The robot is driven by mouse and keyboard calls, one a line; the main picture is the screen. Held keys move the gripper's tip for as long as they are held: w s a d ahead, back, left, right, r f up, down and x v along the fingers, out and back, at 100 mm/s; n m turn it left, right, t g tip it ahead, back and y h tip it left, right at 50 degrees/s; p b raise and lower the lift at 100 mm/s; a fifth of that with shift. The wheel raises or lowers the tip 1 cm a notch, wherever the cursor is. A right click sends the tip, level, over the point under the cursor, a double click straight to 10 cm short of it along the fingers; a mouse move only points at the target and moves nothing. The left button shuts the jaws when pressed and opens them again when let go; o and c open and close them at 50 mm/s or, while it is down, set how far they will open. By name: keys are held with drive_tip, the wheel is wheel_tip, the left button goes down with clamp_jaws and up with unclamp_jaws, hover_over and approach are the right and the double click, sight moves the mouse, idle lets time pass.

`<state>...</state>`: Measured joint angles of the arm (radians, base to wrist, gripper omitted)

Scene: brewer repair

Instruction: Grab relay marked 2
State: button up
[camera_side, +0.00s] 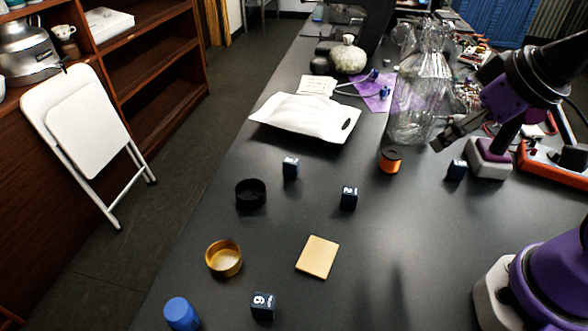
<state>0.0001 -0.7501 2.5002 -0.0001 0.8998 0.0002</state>
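Several small dark blue cubes with white marks, which look like relays, stand on the black table. One relay (263,305) at the front shows a digit like 6 or 9. Another relay (349,197) in the middle has a white mark too small to read surely. A third relay (290,167) stands to its left and farther back, its mark unclear. A fourth relay (457,170) stands at the right, beside a grey block. I cannot tell which is marked 2. My gripper (440,140) is at the right, above the table beside the glass vessel, apart from the relays. Its finger opening is unclear.
A glass vessel (418,95) and an orange spool (390,160) stand near my gripper.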

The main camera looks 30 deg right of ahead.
drive_tip(key=n+g, duration=0.6)
drive_tip(key=n, duration=0.3)
approach(354, 191)
drive_tip(key=shift+w+d+f, duration=0.1)
drive_tip(key=shift+w, duration=0.15)
wheel_tip(354, 191, down, 5)
drive_tip(key=shift+r, duration=0.15)
drive_tip(key=f, duration=0.5)
drive_tip(key=shift+s+f, duration=0.4)
clamp_jaws()
